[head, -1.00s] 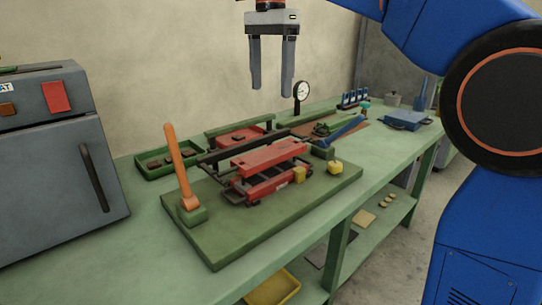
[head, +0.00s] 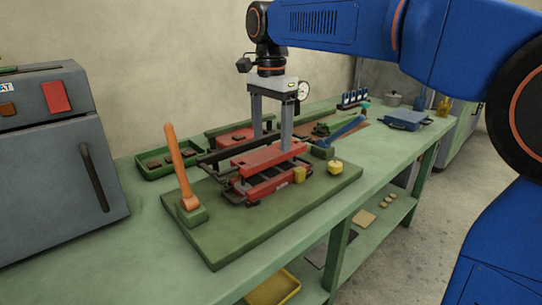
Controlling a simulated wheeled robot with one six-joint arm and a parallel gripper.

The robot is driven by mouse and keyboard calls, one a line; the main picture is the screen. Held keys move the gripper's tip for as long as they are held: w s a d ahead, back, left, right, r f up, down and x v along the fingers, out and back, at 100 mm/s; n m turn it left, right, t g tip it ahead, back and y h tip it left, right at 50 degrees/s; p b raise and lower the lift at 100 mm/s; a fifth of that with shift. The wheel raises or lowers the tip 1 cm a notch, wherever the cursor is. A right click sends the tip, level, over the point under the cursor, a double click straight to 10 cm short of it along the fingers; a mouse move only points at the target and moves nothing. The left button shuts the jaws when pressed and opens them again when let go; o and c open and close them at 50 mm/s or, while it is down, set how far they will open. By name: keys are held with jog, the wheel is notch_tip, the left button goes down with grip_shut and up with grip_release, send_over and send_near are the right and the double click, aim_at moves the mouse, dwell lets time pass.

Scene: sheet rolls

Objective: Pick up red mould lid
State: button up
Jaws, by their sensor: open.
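The red mould lid (head: 262,160) is a flat red plate lying on top of the red and dark mould frame (head: 262,190), on a green board. My gripper (head: 272,145) points straight down with its fingers spread wide over the lid. The right finger's tip is in front of or at the lid's right part. The left finger's tip is near the lid's far side. I cannot tell whether either finger touches the lid. The gripper is open and holds nothing.
An upright orange handle (head: 180,167) stands at the board's left. Yellow blocks (head: 335,167) sit at the right. A green tray (head: 160,163) lies behind. The board's front (head: 300,220) is clear.

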aim_at(271, 152)
jog(key=shift+s+f, duration=0.1)
jog(key=shift+f, duration=1.7)
jog(key=c, duration=1.8)
jog(key=shift+r, duration=0.1)
notch_tip(271, 152, up, 10)
